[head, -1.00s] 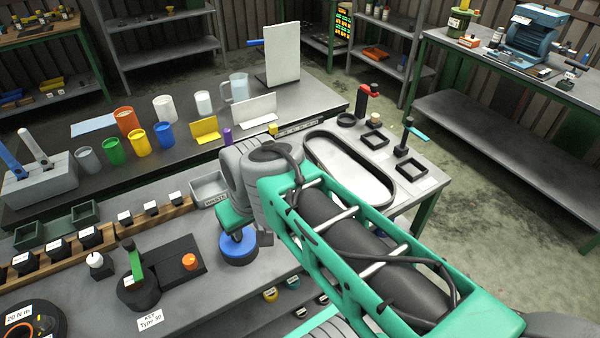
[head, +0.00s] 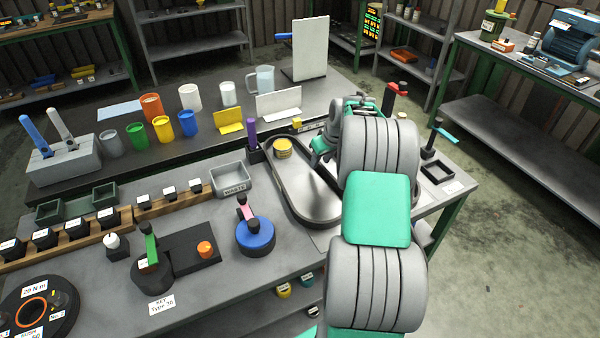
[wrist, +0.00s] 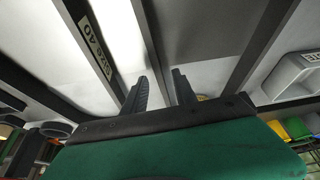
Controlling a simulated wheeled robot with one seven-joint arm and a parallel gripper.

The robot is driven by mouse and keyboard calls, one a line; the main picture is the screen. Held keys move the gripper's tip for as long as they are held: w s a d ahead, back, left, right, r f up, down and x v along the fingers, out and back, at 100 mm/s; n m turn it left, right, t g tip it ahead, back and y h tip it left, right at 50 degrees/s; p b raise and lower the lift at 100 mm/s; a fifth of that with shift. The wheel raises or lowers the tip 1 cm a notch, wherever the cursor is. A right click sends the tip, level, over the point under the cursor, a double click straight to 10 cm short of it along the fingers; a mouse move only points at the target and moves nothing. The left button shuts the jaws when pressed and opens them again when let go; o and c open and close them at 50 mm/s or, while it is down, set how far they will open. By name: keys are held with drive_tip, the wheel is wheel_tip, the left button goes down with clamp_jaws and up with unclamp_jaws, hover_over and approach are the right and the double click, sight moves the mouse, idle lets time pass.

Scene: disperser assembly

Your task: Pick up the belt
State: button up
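An elongated oval tray with a dark rim (head: 275,190) lies at the right of the bench, partly behind my arm in the head view. I cannot make out for certain a belt separate from this dark rim. In the wrist view, dark straight edges (wrist: 262,50) and a grey surface show beyond my fingers. My gripper (wrist: 160,80) has its two fingers apart with nothing visible between them. It hangs over the tray area. In the head view the fingers are hidden behind my arm; their height above the tray is unclear.
A yellow round stack (head: 283,147) stands at the tray's far left end, beside a purple post (head: 251,135). A grey waste bin (head: 231,180) and a blue round part (head: 255,237) are to the left. A black square frame (head: 437,172) lies at the right.

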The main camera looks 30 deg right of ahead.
drive_tip(key=shift+w+f, duration=0.2)
drive_tip(key=shift+f, duration=0.25)
drive_tip(key=shift+c, duration=0.4)
clamp_jaws()
idle(0.7)
